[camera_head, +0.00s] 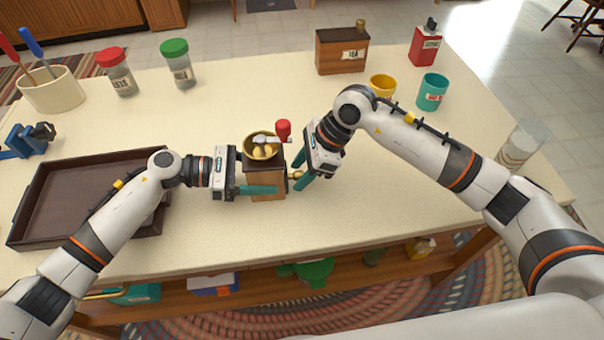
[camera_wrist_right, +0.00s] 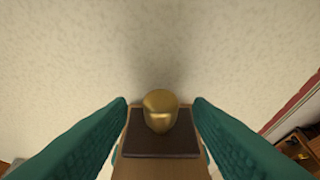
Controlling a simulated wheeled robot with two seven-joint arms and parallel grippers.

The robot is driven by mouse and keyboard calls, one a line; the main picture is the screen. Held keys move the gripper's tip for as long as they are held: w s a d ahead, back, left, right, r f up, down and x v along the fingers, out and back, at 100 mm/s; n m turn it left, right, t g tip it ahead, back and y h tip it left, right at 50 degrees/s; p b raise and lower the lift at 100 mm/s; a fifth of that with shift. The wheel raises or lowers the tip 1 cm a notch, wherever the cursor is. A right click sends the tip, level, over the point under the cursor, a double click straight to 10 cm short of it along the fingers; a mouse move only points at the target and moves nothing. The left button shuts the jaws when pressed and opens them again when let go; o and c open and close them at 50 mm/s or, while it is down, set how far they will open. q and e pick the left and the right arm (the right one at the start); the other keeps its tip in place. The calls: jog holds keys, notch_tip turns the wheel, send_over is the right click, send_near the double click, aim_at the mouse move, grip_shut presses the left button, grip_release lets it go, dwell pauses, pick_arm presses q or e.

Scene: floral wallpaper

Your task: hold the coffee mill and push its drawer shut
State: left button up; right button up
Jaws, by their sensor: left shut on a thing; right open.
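The coffee mill (camera_head: 266,178) stands on the table, a wooden box with a brass bowl on top and a crank with a red knob (camera_head: 283,128). My left gripper (camera_head: 260,172) is shut on the mill's body from the left. The drawer's brass knob (camera_head: 295,174) faces right, towards my right gripper (camera_head: 300,174). In the right wrist view the knob (camera_wrist_right: 160,110) sits on a dark drawer front (camera_wrist_right: 150,146) between the open teal fingers. The fingers appear to be either side of the knob. How far the drawer stands out is hard to tell.
A dark brown tray (camera_head: 50,215) lies at left. Salt and green-lidded jars (camera_head: 179,66), a tea box (camera_head: 341,52), a yellow cup (camera_head: 382,85), a teal cup (camera_head: 432,92) and a red tin (camera_head: 425,45) stand farther back. The table in front of the mill is clear.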

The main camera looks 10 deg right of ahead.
jog(key=shift+r, duration=3.45)
pick_arm(q)
jog(key=o, duration=1)
jog(key=shift+o, duration=0.2)
